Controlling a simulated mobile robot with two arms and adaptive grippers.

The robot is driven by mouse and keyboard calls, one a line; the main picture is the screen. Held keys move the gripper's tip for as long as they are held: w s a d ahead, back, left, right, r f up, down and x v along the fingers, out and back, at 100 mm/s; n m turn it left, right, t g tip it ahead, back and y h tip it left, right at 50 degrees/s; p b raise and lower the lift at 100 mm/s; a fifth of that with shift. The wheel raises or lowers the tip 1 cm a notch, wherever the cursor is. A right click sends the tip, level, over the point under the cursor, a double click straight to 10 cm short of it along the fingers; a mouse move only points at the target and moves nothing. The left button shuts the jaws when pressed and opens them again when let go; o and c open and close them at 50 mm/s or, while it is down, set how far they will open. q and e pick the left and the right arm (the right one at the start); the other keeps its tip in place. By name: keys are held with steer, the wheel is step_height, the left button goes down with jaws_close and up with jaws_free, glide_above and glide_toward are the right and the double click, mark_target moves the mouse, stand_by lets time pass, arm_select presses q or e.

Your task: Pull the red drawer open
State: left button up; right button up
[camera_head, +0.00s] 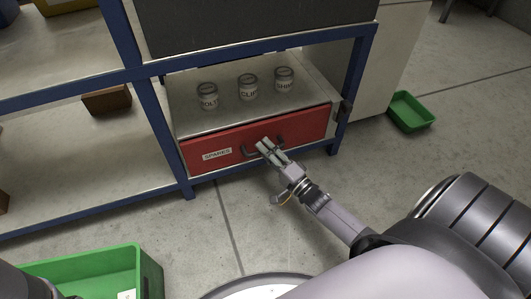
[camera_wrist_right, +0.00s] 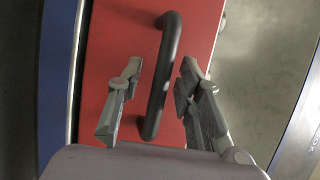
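The red drawer (camera_head: 305,127) sits low in a blue-framed shelf unit, shut, with a white "SPARES" label (camera_head: 217,154) on its left part. Its dark bar handle (camera_head: 250,153) is partly hidden behind my right gripper (camera_head: 264,147). In the right wrist view, the red drawer front (camera_wrist_right: 112,50) fills the middle, and the black handle (camera_wrist_right: 163,75) runs between the two fingers of my right gripper (camera_wrist_right: 155,95). The fingers are open, one on each side of the handle, with gaps showing. My left gripper is not in view.
A green crate (camera_head: 95,268) is on the floor at lower left, and a small green tray (camera_head: 411,111) is at right.

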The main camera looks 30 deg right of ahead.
steer(key=shift+w, duration=0.1)
steer(key=shift+c, duration=0.6)
jaws_close()
stand_by(0.3)
